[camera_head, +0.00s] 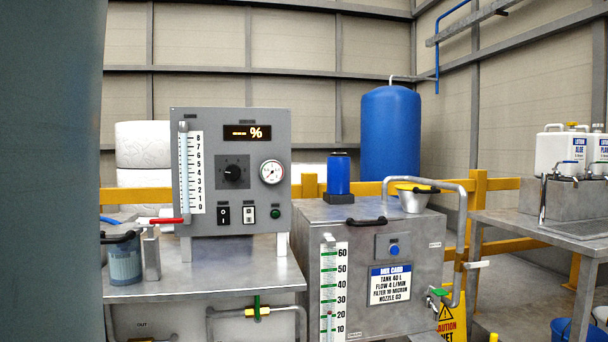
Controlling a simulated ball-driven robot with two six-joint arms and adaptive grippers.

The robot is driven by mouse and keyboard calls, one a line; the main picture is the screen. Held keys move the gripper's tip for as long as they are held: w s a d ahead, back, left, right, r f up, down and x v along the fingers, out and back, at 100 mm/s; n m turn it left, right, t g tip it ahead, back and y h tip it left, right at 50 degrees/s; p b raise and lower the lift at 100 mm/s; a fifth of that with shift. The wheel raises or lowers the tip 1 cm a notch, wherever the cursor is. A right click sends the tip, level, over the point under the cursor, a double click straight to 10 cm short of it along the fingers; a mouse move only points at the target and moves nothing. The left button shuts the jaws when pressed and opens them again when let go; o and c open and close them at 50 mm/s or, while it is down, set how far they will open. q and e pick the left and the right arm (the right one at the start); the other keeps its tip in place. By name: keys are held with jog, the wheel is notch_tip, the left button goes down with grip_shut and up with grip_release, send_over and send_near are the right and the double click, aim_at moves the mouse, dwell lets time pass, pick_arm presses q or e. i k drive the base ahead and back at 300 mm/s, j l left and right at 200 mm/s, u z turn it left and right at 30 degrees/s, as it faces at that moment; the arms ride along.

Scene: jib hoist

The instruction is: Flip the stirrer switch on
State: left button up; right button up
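A grey control panel (262,190) stands on a steel bench at centre left. Along its bottom row are a black rocker switch (223,215), a white rocker switch (249,215) and a green round button or lamp (275,213). Their small labels are unreadable, so I cannot tell which one is the stirrer switch or how each is set. Above them are a black knob (232,172), a round gauge (272,171) and a display (247,133) showing dashes and a percent sign. Neither of my grippers is in view.
A red-handled lever (166,220) and a lidded jug (124,260) are left of the panel on the bench (210,280). A steel mix tank (430,250) stands to the right. A large blue-grey surface (50,170) blocks the left edge.

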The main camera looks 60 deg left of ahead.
aim_at(248, 212)
jog(key=u, duration=2.25)
